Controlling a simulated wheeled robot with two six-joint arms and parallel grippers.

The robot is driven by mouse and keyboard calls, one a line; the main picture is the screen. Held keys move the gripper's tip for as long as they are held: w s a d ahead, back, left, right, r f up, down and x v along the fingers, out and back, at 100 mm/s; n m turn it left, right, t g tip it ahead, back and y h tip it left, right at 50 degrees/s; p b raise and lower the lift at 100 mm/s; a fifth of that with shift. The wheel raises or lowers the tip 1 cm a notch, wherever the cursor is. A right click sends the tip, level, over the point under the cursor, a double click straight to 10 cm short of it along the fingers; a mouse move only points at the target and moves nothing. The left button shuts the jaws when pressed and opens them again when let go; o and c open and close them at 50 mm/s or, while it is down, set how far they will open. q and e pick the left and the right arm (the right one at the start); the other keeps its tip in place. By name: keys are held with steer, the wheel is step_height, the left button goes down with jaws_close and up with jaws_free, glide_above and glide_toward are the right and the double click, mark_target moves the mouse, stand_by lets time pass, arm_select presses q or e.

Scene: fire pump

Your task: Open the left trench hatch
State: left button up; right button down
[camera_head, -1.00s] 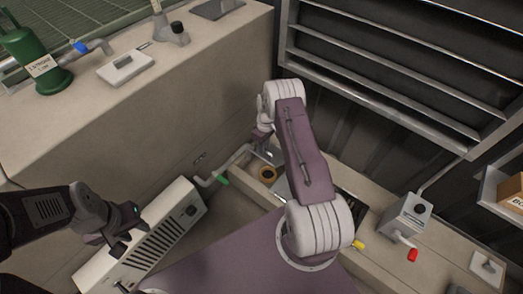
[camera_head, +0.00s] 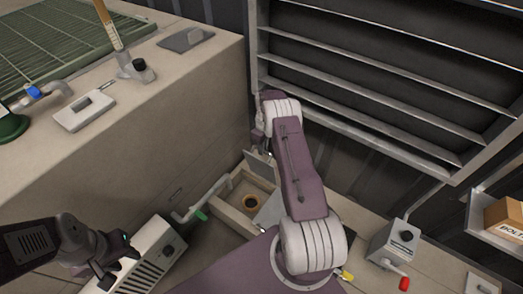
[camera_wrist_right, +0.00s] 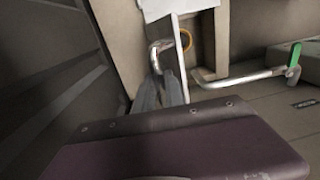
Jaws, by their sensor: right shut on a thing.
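The left trench hatch (camera_head: 259,166) is a grey plate standing tilted up at the back of the trench opening. It shows nearly edge-on in the right wrist view (camera_wrist_right: 180,62). My right gripper (camera_wrist_right: 163,88) is shut on its curved metal handle (camera_wrist_right: 168,46). In the head view, my right arm mostly hides this gripper. A brass ring (camera_head: 251,203) shows inside the open trench (camera_head: 236,216); it also shows in the right wrist view (camera_wrist_right: 187,38). My left gripper (camera_head: 108,272) is away from the hatch, by a white slotted box; its jaw opening is unclear.
A pipe with a green-handled lever (camera_head: 200,214) stands left of the trench. Another grey plate (camera_head: 270,212) lies right of the opening, partly behind my arm. The white slotted box (camera_head: 150,255), a grey box with a red lever (camera_head: 394,243) and a slatted wall (camera_head: 370,90) are nearby.

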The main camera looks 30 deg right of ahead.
steer(key=shift+s+d+f, duration=0.1)
steer(key=shift+s+f, duration=0.05)
steer(key=c, duration=1.4)
jaws_free()
steer(key=r+p, duration=0.1)
steer(key=r, duration=0.1)
steer(key=r+p, duration=0.1)
steer(key=r, duration=0.2)
steer(key=r+p, duration=0.1)
steer(key=r, duration=0.1)
steer(key=shift+w+d+r, duration=0.2)
steer(key=shift+d+r, duration=0.05)
steer(key=shift+r, duration=0.1)
steer(key=shift+f, duration=0.1)
